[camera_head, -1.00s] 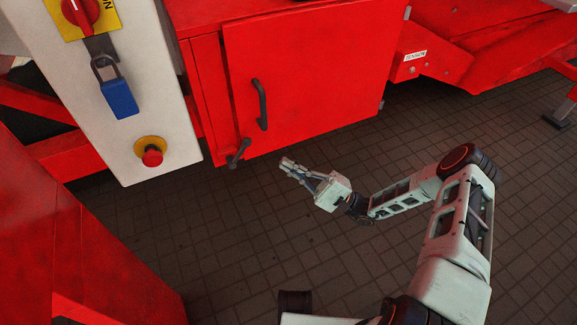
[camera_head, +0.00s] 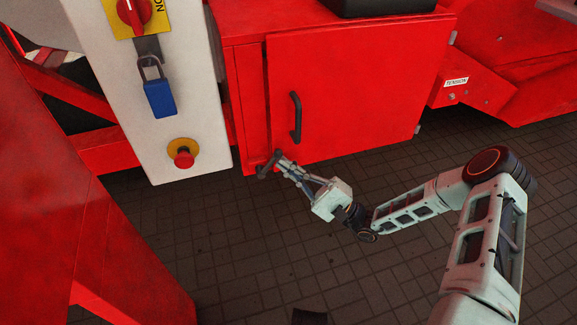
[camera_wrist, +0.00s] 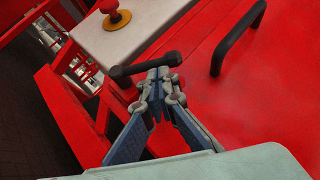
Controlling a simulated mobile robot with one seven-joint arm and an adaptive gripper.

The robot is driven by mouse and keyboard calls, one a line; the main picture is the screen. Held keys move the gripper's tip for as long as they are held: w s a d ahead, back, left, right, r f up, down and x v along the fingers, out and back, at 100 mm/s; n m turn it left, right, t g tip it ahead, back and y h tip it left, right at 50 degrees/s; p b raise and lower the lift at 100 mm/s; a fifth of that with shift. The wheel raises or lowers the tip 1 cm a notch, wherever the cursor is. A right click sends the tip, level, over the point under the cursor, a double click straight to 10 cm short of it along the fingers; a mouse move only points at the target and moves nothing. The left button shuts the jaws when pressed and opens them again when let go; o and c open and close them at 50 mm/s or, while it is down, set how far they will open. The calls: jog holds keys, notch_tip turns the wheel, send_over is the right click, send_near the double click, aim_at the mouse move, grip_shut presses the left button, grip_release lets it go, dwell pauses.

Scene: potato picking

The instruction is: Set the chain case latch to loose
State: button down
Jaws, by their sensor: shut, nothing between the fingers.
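The chain case is a red box with a closed red door (camera_head: 360,90) and a black bar handle (camera_head: 296,117). The latch (camera_head: 268,164) is a small dark lever at the door's lower left corner. In the wrist view the latch (camera_wrist: 146,68) lies across the picture just beyond the fingertips, and the door handle (camera_wrist: 238,38) is at upper right. My gripper (camera_head: 283,160) is shut and empty, its tips at or very near the latch. It also shows in the wrist view (camera_wrist: 158,78). I cannot tell whether the tips touch the lever.
A pale control panel (camera_head: 155,120) stands left of the case, with a red rotary switch (camera_head: 134,11), a blue padlock (camera_head: 160,97) and a red emergency button (camera_head: 183,157). A red frame (camera_head: 130,240) fills the lower left.

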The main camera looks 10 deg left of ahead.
aim_at(276, 158)
jog(key=shift+r+n+g+p, duration=0.2)
jog(key=shift+n+g+p, duration=0.2)
jog(key=shift+g+p, duration=0.15)
jog(key=shift+s+a+r+n+h+p, duration=0.15)
jog(key=shift+r+n+h+p, duration=0.2)
jog(key=shift+n+h+p, duration=0.35)
jog(key=n+h+p, duration=0.1)
jog(key=p, duration=0.1)
jog(key=a+r+n+g+h+p, duration=0.1)
jog(key=p, duration=0.1)
jog(key=s+r+g+h+p, duration=0.1)
jog(key=p, duration=0.2)
jog(key=shift+a+r+n, duration=0.15)
jog(key=shift+a+n, duration=0.15)
jog(key=shift+n, duration=0.1)
jog(key=shift+a+r, duration=0.1)
jog(key=shift+a, duration=0.05)
